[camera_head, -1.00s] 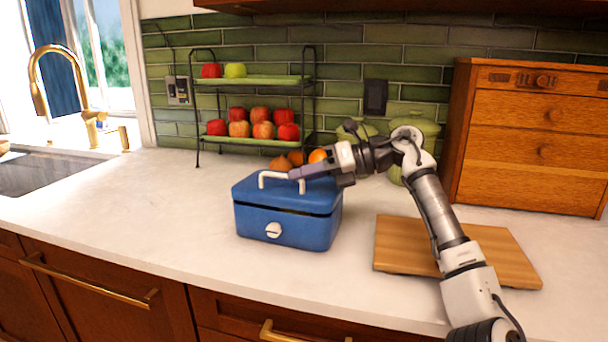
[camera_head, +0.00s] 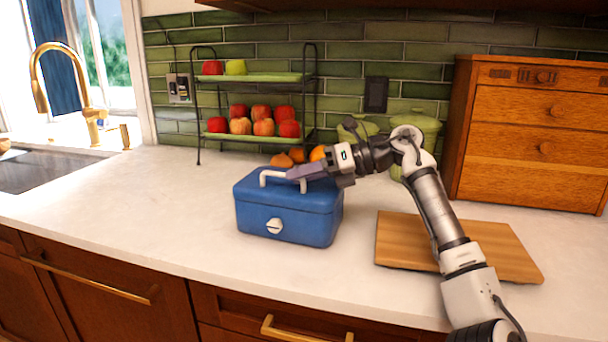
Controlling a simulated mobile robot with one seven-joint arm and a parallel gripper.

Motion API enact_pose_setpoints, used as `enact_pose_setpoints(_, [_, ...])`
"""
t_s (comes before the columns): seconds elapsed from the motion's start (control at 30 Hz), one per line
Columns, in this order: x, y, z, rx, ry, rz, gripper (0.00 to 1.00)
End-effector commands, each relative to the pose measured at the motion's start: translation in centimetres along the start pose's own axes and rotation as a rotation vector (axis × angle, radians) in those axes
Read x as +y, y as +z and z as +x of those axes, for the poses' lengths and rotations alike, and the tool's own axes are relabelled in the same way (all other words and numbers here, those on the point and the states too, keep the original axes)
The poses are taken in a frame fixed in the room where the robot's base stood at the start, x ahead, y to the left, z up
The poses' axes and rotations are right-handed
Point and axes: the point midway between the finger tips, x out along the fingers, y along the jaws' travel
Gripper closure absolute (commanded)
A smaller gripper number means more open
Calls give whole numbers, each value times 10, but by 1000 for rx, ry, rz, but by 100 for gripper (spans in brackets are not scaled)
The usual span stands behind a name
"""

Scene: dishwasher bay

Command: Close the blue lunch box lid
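The blue lunch box (camera_head: 288,220) stands on the white counter, with a white latch (camera_head: 274,226) on its front. Its blue lid (camera_head: 262,193) lies down on the body, and no dark gap shows along the front seam. A white handle (camera_head: 265,175) stands up from the lid. My gripper (camera_head: 296,174) is over the lid, at the right end of the handle, and appears to touch the lid or handle. The fingers are seen from the side, so I cannot tell whether they are open or shut. The lid's back right part is hidden behind my gripper.
A wooden cutting board (camera_head: 395,240) lies to the right, under my arm. A two-tier rack (camera_head: 310,100) with apples stands behind, with oranges (camera_head: 282,160) near its foot. A wooden drawer cabinet (camera_head: 530,135) is at the back right. The counter (camera_head: 130,215) left of the box is clear.

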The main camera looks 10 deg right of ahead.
Motion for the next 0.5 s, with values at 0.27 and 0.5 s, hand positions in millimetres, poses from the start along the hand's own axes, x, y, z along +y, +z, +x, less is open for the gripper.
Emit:
enact_pose_setpoints(0.27, [0,1,-11,-4,-1,1,67])
enact_pose_setpoints(0.5, [0,1,-60,-5,-3,1,67])
